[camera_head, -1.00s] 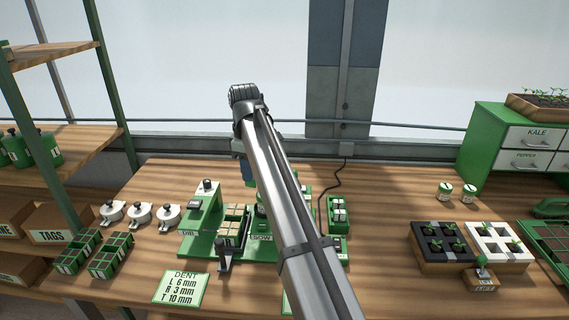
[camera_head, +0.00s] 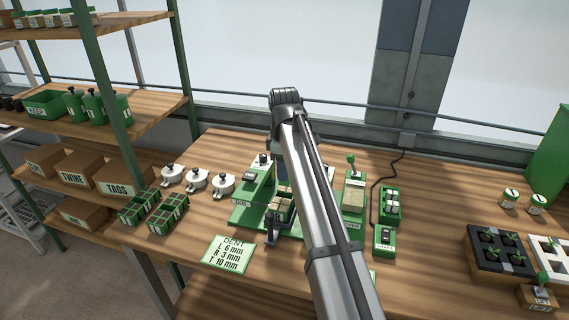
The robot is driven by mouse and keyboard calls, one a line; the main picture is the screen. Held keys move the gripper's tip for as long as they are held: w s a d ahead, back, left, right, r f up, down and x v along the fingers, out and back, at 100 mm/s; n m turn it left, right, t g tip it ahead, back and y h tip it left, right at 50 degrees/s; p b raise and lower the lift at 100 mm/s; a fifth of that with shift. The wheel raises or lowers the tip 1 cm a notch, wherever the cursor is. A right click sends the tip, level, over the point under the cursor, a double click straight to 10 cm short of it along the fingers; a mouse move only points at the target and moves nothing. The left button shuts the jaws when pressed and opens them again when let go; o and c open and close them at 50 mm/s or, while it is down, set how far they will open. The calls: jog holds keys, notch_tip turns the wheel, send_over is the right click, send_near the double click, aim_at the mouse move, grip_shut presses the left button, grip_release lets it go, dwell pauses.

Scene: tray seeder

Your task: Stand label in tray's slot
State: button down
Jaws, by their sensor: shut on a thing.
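A small green tray with pale tan blocks in its cells (camera_head: 275,216) sits on the green seeder (camera_head: 240,217), partly behind my arm. Two more green trays, one at the left (camera_head: 136,212) and one beside it (camera_head: 168,216), stand on the bench at the left, their cells looking empty. My arm crosses the middle of the view, and its wrist reaches down behind it toward the seeder. I cannot make out the label or the tray's slot.
A sign reading DENT (camera_head: 229,254) lies in front of the seeder. Several white, round lidded things (camera_head: 196,179) stand behind the trays. A shelf with boxes (camera_head: 76,177) is at the left.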

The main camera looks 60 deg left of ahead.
aim_at(284, 185)
jog(key=shift+f, duration=3.1)
jog(key=c, duration=0.8)
grip_release()
jog(key=shift+c, duration=0.2)
jog(key=shift+o, duration=0.3)
jog(key=o, duration=0.4)
jog(key=shift+r, duration=4.45)
